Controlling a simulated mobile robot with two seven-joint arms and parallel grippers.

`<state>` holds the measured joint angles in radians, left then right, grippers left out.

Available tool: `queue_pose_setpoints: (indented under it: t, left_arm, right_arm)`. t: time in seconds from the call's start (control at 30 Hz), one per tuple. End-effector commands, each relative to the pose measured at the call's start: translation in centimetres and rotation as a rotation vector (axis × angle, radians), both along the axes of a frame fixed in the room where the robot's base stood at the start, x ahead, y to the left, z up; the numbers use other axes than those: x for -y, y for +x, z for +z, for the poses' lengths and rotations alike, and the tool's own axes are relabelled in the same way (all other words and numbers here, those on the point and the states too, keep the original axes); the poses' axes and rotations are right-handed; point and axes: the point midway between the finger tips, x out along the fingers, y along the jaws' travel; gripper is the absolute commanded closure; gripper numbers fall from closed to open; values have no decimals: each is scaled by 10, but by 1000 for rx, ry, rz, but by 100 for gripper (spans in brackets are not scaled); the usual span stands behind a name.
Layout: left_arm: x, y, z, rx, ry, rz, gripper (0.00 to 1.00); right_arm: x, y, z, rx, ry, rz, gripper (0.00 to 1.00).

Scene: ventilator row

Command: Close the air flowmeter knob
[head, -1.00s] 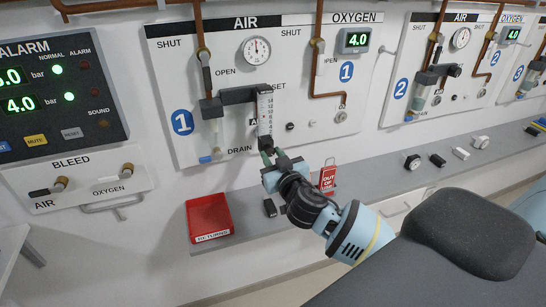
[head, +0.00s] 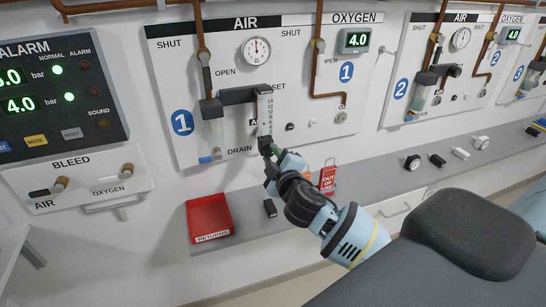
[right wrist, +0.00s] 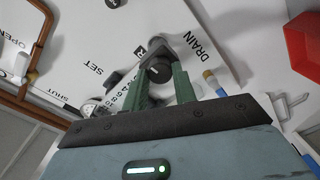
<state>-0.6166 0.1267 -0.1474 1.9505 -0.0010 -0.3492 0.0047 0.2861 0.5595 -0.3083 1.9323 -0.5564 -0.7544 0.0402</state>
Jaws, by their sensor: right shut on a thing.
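The air flowmeter (head: 264,112) hangs on the panel of station 1, under the AIR label. Its dark knob (head: 265,143) is at the foot of the scale tube. My right gripper (head: 268,152) reaches up to it from below, and its green fingers are shut on the knob. In the right wrist view the round knob (right wrist: 158,70) sits between the two green fingers, with a pale mark on its face. The fingers hide part of the knob in the head view. My left gripper is not in view.
A grey shelf (head: 365,182) runs below the panel. It carries a red returns tray (head: 209,217), a red out-of-use tag (head: 328,179) and several small fittings. An alarm panel (head: 60,95) is at the left. A dark padded surface (head: 470,235) fills the lower right.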

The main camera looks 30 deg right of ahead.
Motion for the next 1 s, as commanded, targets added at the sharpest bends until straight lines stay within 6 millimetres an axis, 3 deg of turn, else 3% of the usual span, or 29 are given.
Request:
queue_pose_setpoints:
  t: [1.0]
  left_arm:
    - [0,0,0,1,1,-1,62]
  right_arm:
    - [-2,1,1,-223,-942,0,96]
